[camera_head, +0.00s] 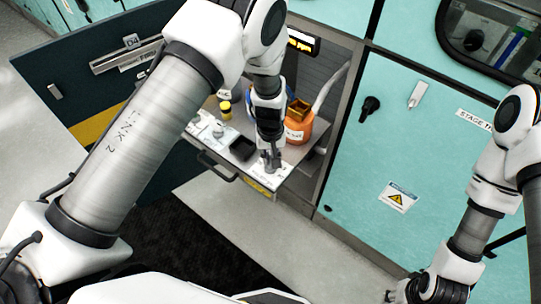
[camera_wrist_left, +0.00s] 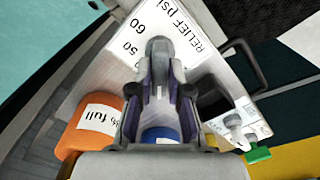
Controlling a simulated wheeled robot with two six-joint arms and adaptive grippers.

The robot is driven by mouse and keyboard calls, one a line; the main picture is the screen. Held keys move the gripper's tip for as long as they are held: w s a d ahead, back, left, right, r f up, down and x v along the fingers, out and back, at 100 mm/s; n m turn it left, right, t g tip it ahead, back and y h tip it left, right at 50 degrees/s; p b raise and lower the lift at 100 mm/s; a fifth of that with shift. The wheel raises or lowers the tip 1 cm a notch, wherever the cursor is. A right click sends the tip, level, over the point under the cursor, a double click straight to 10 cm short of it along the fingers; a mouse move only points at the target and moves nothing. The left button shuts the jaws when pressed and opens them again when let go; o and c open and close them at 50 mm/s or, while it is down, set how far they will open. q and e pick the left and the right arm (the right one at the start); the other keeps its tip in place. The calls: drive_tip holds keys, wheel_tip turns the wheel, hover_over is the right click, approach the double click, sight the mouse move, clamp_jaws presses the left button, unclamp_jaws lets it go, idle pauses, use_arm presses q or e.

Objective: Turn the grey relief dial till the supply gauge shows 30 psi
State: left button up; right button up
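The grey relief dial (camera_wrist_left: 159,48) stands on a white scale plate (camera_wrist_left: 187,32) marked RELIEF (psi), with 50 and 60 readable. My left gripper (camera_wrist_left: 160,78) has one finger on each side of the dial in the left wrist view; whether the fingers press on it is unclear. In the head view my left gripper (camera_head: 271,160) points down over the front of the pulled-out shelf (camera_head: 222,160) and hides the dial. I cannot make out a supply gauge reading in either view. My right gripper (camera_head: 405,291) is at the lower right, its fingers partly hidden.
An orange container (camera_head: 299,126) stands behind my left gripper, with a blue lid (camera_wrist_left: 160,135) near it. A black box (camera_head: 242,148) and a small yellow container (camera_head: 225,108) are left of the gripper. The dark open door (camera_head: 75,70) stands left; a teal cabinet (camera_head: 400,130) stands right.

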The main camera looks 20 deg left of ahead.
use_arm(q)
drive_tip(key=shift+o, duration=1.4)
wheel_tip(320, 180, up, 12)
